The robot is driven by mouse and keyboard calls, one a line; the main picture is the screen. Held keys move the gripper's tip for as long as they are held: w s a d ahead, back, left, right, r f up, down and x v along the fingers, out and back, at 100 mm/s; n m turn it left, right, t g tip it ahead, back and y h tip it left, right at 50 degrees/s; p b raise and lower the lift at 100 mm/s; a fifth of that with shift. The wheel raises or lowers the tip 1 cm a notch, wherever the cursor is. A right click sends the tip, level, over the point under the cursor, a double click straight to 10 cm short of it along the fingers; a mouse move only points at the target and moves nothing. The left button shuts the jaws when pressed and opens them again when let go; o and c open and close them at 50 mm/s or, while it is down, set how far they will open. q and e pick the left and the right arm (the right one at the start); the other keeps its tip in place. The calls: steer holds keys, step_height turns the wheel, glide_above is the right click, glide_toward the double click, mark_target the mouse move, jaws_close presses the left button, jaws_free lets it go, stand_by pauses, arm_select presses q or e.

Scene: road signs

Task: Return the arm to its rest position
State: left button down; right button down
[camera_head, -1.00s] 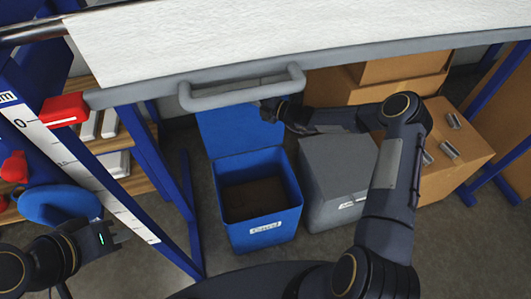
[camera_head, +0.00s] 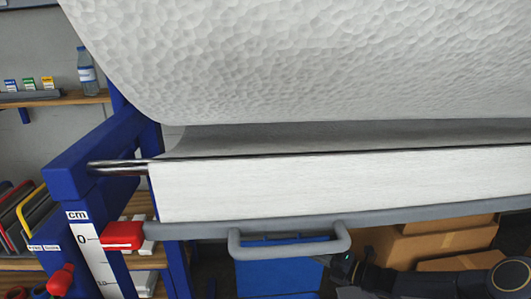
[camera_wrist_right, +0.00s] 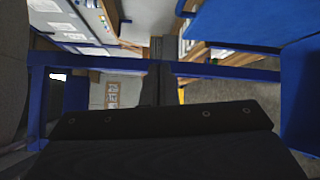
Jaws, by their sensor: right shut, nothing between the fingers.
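My right arm (camera_head: 440,280) shows at the lower right edge of the head view. Its dark wrist end, with a small green light, is close to the right end of the grey handle (camera_head: 290,245); I cannot tell whether they touch. In the right wrist view the dark fingers of my right gripper (camera_wrist_right: 160,75) are together, with nothing seen held between them. My left gripper and arm are outside the head view.
A blue bin (camera_head: 275,272) is partly hidden below the handle. Cardboard boxes (camera_head: 425,240) are at the lower right. A blue frame post with a cm ruler (camera_head: 90,255) and red block (camera_head: 122,236) stands left.

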steer(key=s+a+r+n+g+h, duration=0.2)
steer(key=s+r+n+g, duration=0.3)
steer(key=s+n, duration=0.5)
steer(key=s+a+r+n+g+h, duration=0.1)
steer(key=s+a+r+n+g, duration=0.1)
steer(key=s+r+n, duration=0.75)
steer(key=s+d+f+n+t+h, duration=0.1)
steer(key=s+d+n+h, duration=0.2)
steer(key=s+n, duration=0.5)
steer(key=s+d+f+n+h, duration=0.2)
steer(key=s+n, duration=0.6)
steer(key=n, duration=0.4)
steer(key=shift+d+f+t+h, duration=0.2)
steer(key=shift+d+t+h, duration=0.2)
steer(key=shift+d+h, duration=0.5)
steer(key=shift+s, duration=0.1)
